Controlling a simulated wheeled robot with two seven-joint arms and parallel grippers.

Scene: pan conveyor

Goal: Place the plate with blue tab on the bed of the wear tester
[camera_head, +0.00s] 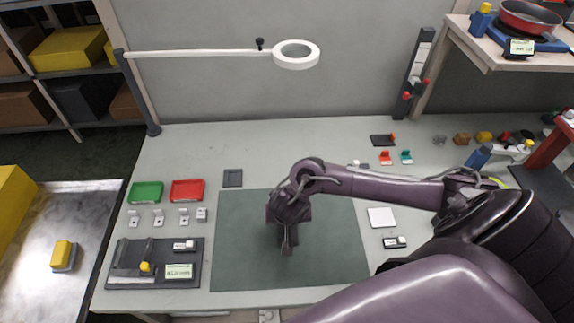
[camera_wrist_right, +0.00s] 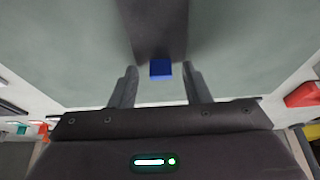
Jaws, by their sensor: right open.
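The plate with the blue tab shows in the right wrist view as a dark plate (camera_wrist_right: 159,28) with a small blue tab (camera_wrist_right: 160,69) at its near end. My right gripper (camera_wrist_right: 160,84) is open, one finger on each side of the tab with gaps between. In the head view my right gripper (camera_head: 288,250) points down over the green mat (camera_head: 335,250), and I cannot make out the plate there. What looks like the wear tester (camera_head: 120,281), a dark base with an arm, yellow knob and small display, stands left of the mat. My left gripper is out of view.
Green (camera_head: 146,192) and red (camera_head: 187,190) trays and small metal pieces lie behind the tester. A grey plate (camera_head: 232,177) lies behind the mat. A white square pad (camera_head: 381,217) lies right of it. A ring lamp (camera_head: 296,55) hangs over the back. The mat's left part is clear.

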